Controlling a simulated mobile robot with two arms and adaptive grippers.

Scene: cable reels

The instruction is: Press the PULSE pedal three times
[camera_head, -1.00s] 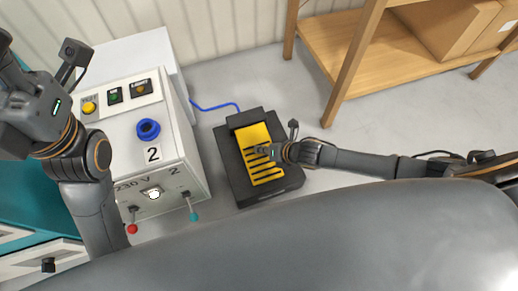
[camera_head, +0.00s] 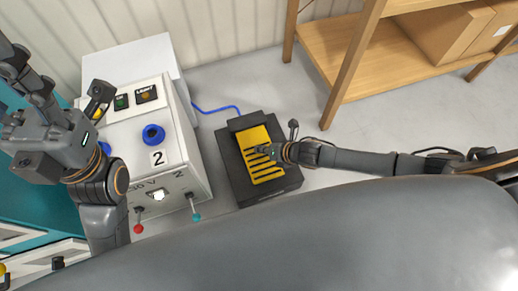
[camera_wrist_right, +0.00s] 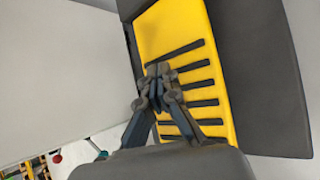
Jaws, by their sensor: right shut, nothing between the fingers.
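The pedal (camera_head: 254,137) is a yellow plate with black ribs in a dark housing (camera_head: 236,190) on the floor, right of the white control box. It fills much of the right wrist view (camera_wrist_right: 181,29). My right gripper (camera_head: 262,150) is shut and empty, its fingertips over the ribbed middle of the yellow plate. In the right wrist view the closed fingertips (camera_wrist_right: 157,72) overlap the plate; whether they touch it I cannot tell. No PULSE label is readable. My left gripper (camera_head: 18,85) is at the upper left, beside the control box; its fingers appear spread.
The white control box (camera_head: 185,150) marked 2 has a blue socket (camera_head: 153,135), a red-tipped lever (camera_head: 138,228) and a teal-tipped lever (camera_head: 196,216). A blue cable (camera_head: 215,108) runs to the pedal. A wooden shelf (camera_head: 360,75) with cardboard boxes (camera_head: 440,30) stands at upper right.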

